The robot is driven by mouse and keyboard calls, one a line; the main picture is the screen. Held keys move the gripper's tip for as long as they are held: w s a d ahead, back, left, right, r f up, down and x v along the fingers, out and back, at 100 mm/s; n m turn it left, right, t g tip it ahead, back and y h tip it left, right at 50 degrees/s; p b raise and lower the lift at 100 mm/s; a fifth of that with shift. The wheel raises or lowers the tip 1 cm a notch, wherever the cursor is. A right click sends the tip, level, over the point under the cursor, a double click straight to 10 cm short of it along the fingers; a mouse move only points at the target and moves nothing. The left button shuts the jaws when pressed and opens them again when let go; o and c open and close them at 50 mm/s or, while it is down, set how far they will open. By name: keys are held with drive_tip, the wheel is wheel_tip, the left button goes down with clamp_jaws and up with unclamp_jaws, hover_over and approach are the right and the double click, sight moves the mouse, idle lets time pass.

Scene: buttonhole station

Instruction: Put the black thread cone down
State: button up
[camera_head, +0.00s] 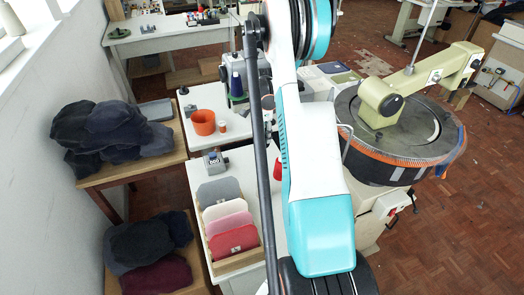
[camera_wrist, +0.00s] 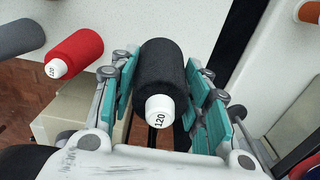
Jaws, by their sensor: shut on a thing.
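The black thread cone (camera_wrist: 163,70) is in the middle of the wrist view, its white end marked 120 facing the camera. My gripper (camera_wrist: 162,85) is shut on it, with teal finger pads on both sides. I cannot tell whether the cone touches the white surface (camera_wrist: 215,22) behind it. In the head view my arm hides the gripper and the black cone.
A red thread cone (camera_wrist: 76,52), also marked 120, lies left of my gripper, with a grey one (camera_wrist: 20,38) beyond it. The head view shows an orange pot (camera_head: 203,122), a rack of coloured pieces (camera_head: 232,262) and a large round machine (camera_head: 400,130) at right.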

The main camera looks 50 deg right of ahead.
drive_tip(key=shift+f+b, duration=0.65)
drive_tip(key=shift+f, duration=3)
drive_tip(key=shift+f, duration=0.2)
drive_tip(key=o, duration=1.1)
drive_tip(key=shift+r, duration=0.1)
wheel_tip(320, 180, up, 12)
drive_tip(key=p, duration=0.3)
drive_tip(key=shift+r, duration=0.1)
